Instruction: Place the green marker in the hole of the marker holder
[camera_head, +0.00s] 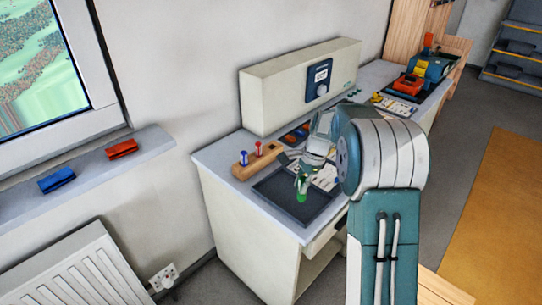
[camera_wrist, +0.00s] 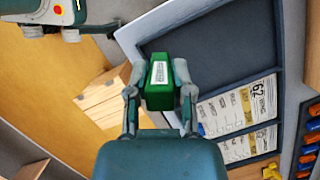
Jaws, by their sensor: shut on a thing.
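The green marker (camera_wrist: 159,82) is held between the two fingers of my gripper (camera_wrist: 160,96) in the wrist view, its white label facing the camera. In the head view the green marker (camera_head: 302,187) shows below my gripper (camera_head: 305,175), over the dark tray on the bench. The wooden marker holder (camera_head: 248,171) stands on the bench to the left of my gripper and apart from it. A blue marker (camera_head: 243,158) and a red marker (camera_head: 258,149) stand upright in it. Its empty hole cannot be made out. The holder is not visible in the wrist view.
The dark tray (camera_head: 285,204) holds printed cards (camera_wrist: 236,106). A large cream box with a dial (camera_head: 275,95) stands behind the holder. Red and blue items lie beside the tray. An orange and blue device (camera_head: 408,85) stands farther right.

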